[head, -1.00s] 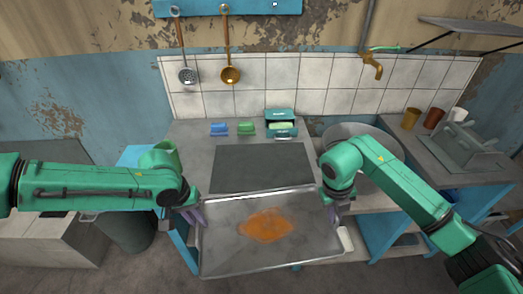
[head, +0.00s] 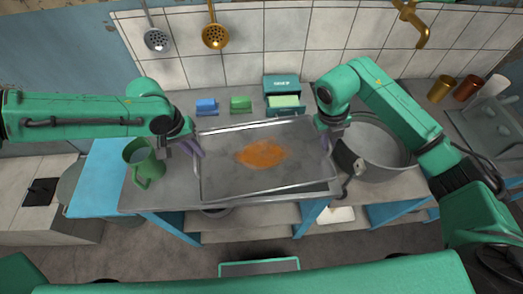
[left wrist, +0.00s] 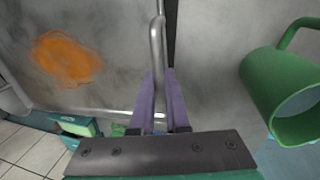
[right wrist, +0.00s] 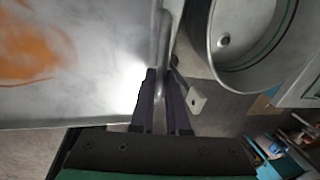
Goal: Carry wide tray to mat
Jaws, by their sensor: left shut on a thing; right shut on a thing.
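The wide metal tray (head: 222,178) has an orange stain in its middle and lies over the worktop in the head view. My left gripper (head: 191,146) is shut on its left handle, which shows between the purple fingers in the left wrist view (left wrist: 160,95). My right gripper (head: 326,142) is shut on its right handle, also seen in the right wrist view (right wrist: 161,98). The dark mat is nearly all hidden under the tray; only a dark strip (head: 322,188) shows at the front right. I cannot tell whether the tray touches it.
A green mug (head: 145,165) stands left of the tray. A large metal pot (head: 385,145) stands close on the right. A blue block (head: 206,106), a green block (head: 240,104) and a teal box (head: 282,86) sit behind the tray. Cups (head: 466,88) are farther right.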

